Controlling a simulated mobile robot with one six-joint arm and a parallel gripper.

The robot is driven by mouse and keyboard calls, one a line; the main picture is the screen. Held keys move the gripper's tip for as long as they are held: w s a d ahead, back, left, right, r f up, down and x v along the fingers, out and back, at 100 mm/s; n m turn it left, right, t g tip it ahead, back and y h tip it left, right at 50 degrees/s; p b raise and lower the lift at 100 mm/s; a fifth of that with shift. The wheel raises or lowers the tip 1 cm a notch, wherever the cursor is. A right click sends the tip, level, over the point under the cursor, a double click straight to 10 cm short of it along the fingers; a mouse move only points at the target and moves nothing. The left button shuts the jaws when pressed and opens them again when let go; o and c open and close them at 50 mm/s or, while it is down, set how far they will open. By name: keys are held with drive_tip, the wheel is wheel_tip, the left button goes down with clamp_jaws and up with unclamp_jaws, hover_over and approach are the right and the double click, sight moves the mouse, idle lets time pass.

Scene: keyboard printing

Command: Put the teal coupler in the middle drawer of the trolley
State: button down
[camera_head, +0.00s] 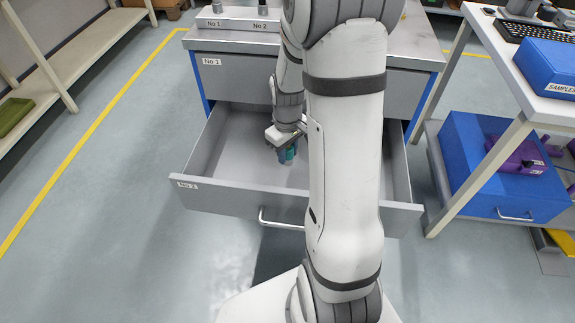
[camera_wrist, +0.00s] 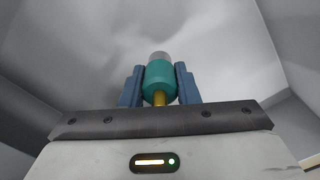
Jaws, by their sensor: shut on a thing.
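The teal coupler (camera_wrist: 159,78) is between the two blue fingers of my gripper (camera_wrist: 160,85) in the wrist view. It has a grey end and a brass-coloured stem. My gripper (camera_head: 286,152) is shut on it, above the floor of the open middle drawer (camera_head: 235,150), labelled No 2, in the head view. Whether the coupler touches the drawer floor I cannot tell. The trolley (camera_head: 235,45) has its top drawer (camera_head: 235,78), labelled No 1, closed. My arm hides the right middle part of the open drawer.
A grey block (camera_head: 232,27) marked No 1 and No 2 is on the trolley top. At right, a bench holds a keyboard (camera_head: 527,32) and a blue SAMPLES box (camera_head: 548,68). Below is a blue box (camera_head: 470,150) with a purple case (camera_head: 520,157). The visible drawer floor is bare.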

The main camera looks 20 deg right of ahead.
drive_tip(key=shift+f+b, duration=0.65)
drive_tip(key=shift+f, duration=1.65)
drive_tip(key=shift+f, duration=0.2)
drive_tip(key=c, duration=1.1)
unclamp_jaws()
